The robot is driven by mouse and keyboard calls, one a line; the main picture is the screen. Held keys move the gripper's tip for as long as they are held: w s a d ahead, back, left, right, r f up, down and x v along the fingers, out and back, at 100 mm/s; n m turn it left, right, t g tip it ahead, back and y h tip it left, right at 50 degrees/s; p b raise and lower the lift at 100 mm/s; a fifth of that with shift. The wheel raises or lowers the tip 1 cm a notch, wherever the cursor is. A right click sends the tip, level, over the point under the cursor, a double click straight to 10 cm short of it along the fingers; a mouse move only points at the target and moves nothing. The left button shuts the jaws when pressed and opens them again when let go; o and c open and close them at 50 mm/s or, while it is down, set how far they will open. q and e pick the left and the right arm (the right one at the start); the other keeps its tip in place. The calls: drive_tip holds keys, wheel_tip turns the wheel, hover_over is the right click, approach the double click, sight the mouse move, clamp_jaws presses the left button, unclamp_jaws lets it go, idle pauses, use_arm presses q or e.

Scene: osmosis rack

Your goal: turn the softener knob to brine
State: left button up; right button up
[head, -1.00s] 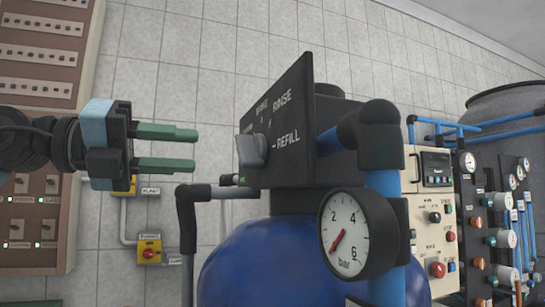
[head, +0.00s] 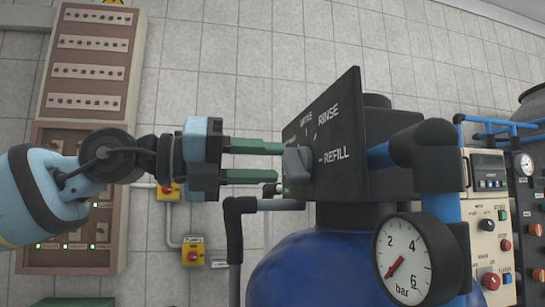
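The softener's black control head (head: 342,150) stands on a blue tank (head: 320,270). Its face carries the words RINSE and REFILL and a further label that is partly unreadable, perhaps BRINE. The grey knob (head: 298,164) sits on the face, turned away from me, so its pointer is hard to read. My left gripper (head: 282,162) has two green fingers, apart one above the other, pointing right. Their tips are at the knob's left edge; I cannot tell whether they touch it. My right gripper is not in view.
A pressure gauge (head: 408,262) and a black-and-blue pipe (head: 437,165) stand at the control head's right. A dark pipe elbow (head: 236,215) is below my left gripper. A yellow switch box (head: 193,251) and a brown cabinet (head: 92,70) are on the left. A cream control panel (head: 487,215) is at the right.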

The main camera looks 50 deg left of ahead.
sight(295, 164)
use_arm(q)
drive_tip(key=shift+x, duration=1.05)
drive_tip(key=shift+c, duration=0.2)
clamp_jaws()
